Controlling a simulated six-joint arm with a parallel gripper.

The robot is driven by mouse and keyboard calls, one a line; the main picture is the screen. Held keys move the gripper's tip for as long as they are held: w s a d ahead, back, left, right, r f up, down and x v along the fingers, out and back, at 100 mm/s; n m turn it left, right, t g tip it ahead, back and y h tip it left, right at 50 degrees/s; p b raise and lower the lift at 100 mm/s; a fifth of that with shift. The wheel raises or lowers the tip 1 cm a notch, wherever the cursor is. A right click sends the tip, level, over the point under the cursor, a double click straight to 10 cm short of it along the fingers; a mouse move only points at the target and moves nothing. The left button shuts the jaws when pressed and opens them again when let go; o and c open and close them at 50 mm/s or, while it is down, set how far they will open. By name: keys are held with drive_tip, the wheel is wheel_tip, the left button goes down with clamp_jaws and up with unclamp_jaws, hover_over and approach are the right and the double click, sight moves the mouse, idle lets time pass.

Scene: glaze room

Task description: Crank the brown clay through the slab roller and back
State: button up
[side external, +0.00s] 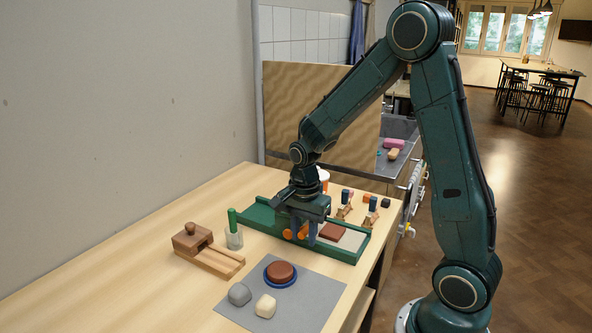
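The slab roller is a long green frame (262,221) with raised side rails and a pale bed, standing on the table. A flat reddish-brown clay slab (333,231) lies on the bed at its right part. My gripper (303,234) points down over the near rail, left of the slab. Its two fingers stand apart, with an orange part (288,234) showing beside and between them, perhaps the crank handle. I cannot tell whether the fingers grip it. The gripper body hides the middle of the roller.
In front, a grey mat (314,292) holds a brown round piece (280,271) on a blue dish, a grey lump (240,294) and a cream lump (265,306). Small blocks crowd the back right.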

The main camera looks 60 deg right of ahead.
drive_tip(key=shift+r, duration=3.45)
drive_tip(key=shift+r, duration=0.1)
drive_tip(key=shift+s+a+r+n, duration=0.3)
drive_tip(key=shift+a+r+n, duration=0.05)
drive_tip(key=shift+r+n, duration=0.15)
drive_tip(key=s+a+r+n+t, duration=0.2)
drive_tip(key=s+a+r+n, duration=0.2)
drive_tip(key=s+n, duration=0.3)
drive_tip(key=s+a+r+n+t, duration=0.3)
drive_tip(key=s+a+r+n, duration=0.1)
drive_tip(key=s+n, duration=0.4)
drive_tip(key=shift+r+n+t, duration=0.3)
drive_tip(key=shift+r+n, duration=0.55)
drive_tip(key=shift+n, duration=0.15)
